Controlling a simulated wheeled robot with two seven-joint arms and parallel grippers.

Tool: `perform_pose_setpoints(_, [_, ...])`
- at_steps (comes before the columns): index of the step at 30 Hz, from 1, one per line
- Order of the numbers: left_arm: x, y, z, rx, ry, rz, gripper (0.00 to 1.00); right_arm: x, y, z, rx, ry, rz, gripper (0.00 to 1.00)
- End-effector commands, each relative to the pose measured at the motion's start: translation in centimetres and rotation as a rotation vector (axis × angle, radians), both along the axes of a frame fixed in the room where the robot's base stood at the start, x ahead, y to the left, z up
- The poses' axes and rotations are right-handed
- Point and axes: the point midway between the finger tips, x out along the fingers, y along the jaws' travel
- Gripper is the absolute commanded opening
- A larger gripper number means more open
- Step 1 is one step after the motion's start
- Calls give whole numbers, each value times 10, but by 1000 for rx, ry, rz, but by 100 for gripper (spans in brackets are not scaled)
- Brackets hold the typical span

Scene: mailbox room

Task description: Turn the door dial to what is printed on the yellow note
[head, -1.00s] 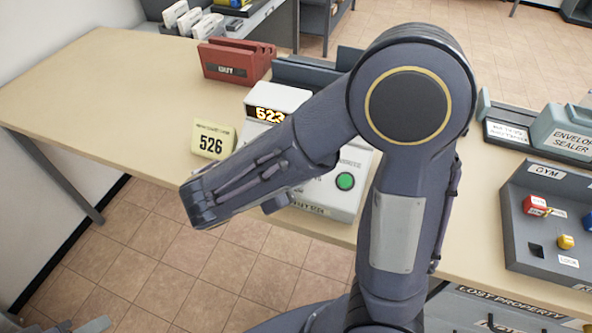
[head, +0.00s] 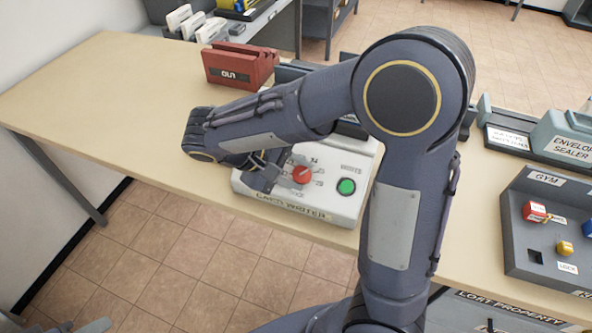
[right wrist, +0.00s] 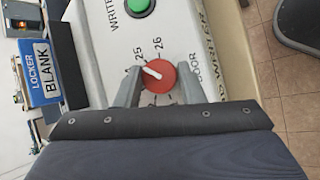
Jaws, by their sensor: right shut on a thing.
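The door dial is a red round knob (head: 303,174) with a white pointer, on the white card writer (head: 345,205). In the right wrist view, the dial (right wrist: 158,77) sits between the two fingers of my right gripper (right wrist: 158,80), which is shut on it. Its pointer aims up-left, near the printed 25; 26 is printed beside that. In the head view, my right gripper (head: 278,168) reaches the dial from the left. My right arm hides the yellow note and the writer's number display. My left gripper does not show.
A green button (head: 346,187) is right of the dial. A red holder (head: 238,65) stands behind on the table (head: 90,90). A grey panel (head: 520,210) with small coloured pieces and an envelope sealer (head: 570,140) stand to the right. The table's left part is clear.

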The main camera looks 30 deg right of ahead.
Motion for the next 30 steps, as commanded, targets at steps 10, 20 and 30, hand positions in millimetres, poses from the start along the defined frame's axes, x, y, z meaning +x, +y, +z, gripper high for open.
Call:
perform_pose_setpoints(10, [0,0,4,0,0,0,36,1,-3,2,123,-143,-277,12])
perform_pose_setpoints(20, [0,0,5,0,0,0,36,2,-5,3,234,-276,-529,12])
perform_pose_setpoints(30, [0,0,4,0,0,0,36,1,-6,4,319,-375,-723,12])
